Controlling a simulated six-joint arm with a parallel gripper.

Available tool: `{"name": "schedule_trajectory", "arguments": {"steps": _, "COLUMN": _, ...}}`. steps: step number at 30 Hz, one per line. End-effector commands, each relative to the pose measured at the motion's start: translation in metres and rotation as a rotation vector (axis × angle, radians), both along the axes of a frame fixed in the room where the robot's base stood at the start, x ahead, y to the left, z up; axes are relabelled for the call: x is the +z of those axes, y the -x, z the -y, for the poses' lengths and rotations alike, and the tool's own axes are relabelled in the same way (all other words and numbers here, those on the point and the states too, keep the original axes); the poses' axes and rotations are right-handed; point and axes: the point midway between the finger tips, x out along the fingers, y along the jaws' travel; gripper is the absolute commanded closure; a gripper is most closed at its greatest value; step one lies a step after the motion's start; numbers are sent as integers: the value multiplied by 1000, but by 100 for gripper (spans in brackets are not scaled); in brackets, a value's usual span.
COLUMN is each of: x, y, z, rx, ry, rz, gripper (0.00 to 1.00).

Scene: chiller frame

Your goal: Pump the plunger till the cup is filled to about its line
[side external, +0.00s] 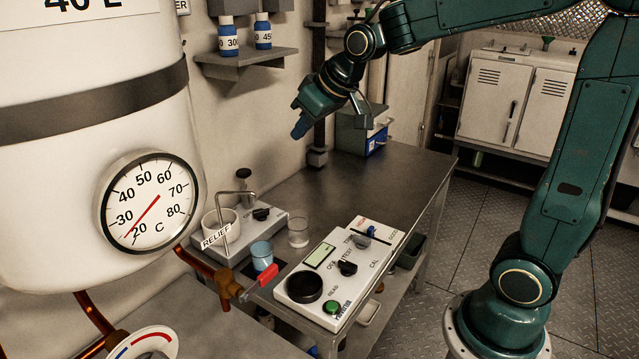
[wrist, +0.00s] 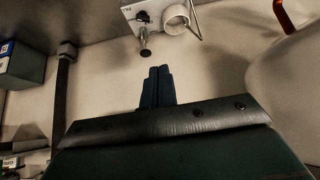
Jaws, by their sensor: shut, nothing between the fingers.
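My gripper (side external: 300,128) is shut and empty, raised in the air above the back of the steel bench. In the wrist view its fingers (wrist: 160,72) lie together. A clear cup (side external: 298,238) and a blue cup (side external: 262,254) stand in front of the box. I cannot make out a fill line or level in either.
A control panel (side external: 320,285) lies at the bench's front. A large white tank (side external: 80,190) with a dial crowds the left. The bench's back right (side external: 400,182) is clear.

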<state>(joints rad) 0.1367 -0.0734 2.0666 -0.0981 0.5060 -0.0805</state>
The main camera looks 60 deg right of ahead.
Motion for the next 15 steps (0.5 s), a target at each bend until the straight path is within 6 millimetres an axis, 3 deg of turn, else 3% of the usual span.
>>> {"name": "schedule_trajectory", "arguments": {"steps": 6, "x": 10, "y": 63, "z": -15, "rx": -1, "ry": 1, "rz": -34, "gripper": 100}}
{"name": "schedule_trajectory", "arguments": {"steps": 15, "x": 6, "y": 146, "z": -28, "rx": -6, "ry": 0, "rz": -87, "gripper": 100}}
